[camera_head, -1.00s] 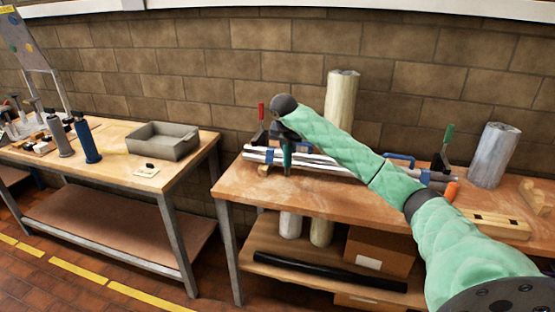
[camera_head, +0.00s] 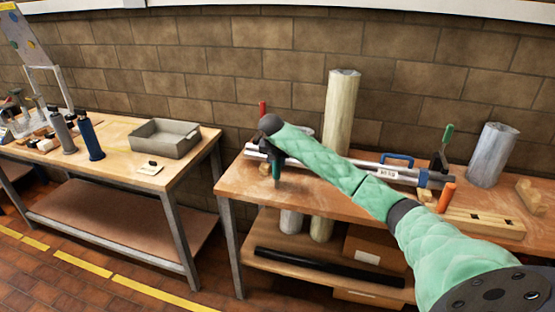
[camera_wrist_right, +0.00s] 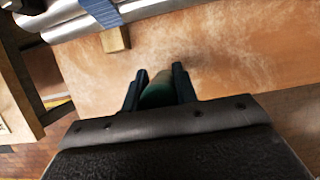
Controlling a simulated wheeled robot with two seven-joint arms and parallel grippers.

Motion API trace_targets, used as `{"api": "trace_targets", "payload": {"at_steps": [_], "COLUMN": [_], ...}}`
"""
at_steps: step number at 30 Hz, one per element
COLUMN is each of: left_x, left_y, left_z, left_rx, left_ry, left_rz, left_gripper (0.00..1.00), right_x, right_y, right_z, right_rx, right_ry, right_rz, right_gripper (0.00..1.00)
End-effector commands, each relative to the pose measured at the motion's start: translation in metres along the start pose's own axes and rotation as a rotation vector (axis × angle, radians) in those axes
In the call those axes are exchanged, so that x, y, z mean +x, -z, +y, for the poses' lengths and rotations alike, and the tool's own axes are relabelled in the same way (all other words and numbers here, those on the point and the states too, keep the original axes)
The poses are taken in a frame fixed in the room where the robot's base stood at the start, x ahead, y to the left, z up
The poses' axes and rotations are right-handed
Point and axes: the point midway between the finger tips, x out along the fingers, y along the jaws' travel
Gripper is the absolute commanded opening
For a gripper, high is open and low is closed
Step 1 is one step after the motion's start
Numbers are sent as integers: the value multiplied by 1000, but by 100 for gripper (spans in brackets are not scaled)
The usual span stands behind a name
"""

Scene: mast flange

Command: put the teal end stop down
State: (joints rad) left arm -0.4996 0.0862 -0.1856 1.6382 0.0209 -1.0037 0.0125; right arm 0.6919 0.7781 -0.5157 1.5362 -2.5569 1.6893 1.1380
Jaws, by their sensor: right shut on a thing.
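My right gripper (camera_head: 276,168) points down over the left part of the right-hand workbench. It is shut on the teal end stop (camera_head: 276,173). In the right wrist view the dark teal end stop (camera_wrist_right: 158,94) sits between the two black fingers (camera_wrist_right: 158,88), with bare wood beyond it. I cannot tell whether its lower end touches the bench top. My left gripper is not in view.
The workbench (camera_head: 310,208) has bare wood around the gripper. Behind lie a metal rail (camera_head: 345,166) and a small wooden block (camera_wrist_right: 115,40). A pale roll (camera_head: 341,112) stands at the back. Left is another table with a grey tray (camera_head: 164,138).

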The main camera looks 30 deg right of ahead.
Motion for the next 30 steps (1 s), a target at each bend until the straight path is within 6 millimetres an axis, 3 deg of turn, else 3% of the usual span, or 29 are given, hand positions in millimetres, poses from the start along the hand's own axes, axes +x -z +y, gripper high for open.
{"api": "trace_targets", "payload": {"at_steps": [14,15,17,30], "left_x": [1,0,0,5], "left_y": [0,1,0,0], "left_z": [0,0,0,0], "left_rx": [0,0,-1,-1], "left_ry": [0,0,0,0], "left_rz": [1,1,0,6], "left_gripper": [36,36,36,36], "right_x": [4,4,4,1], "right_y": [2,2,2,1], "right_z": [0,0,0,0], "right_rx": [0,0,0,0], "right_ry": [0,1,1,0], "right_rz": [0,0,0,-1], "right_gripper": [3,36,48,50]}}
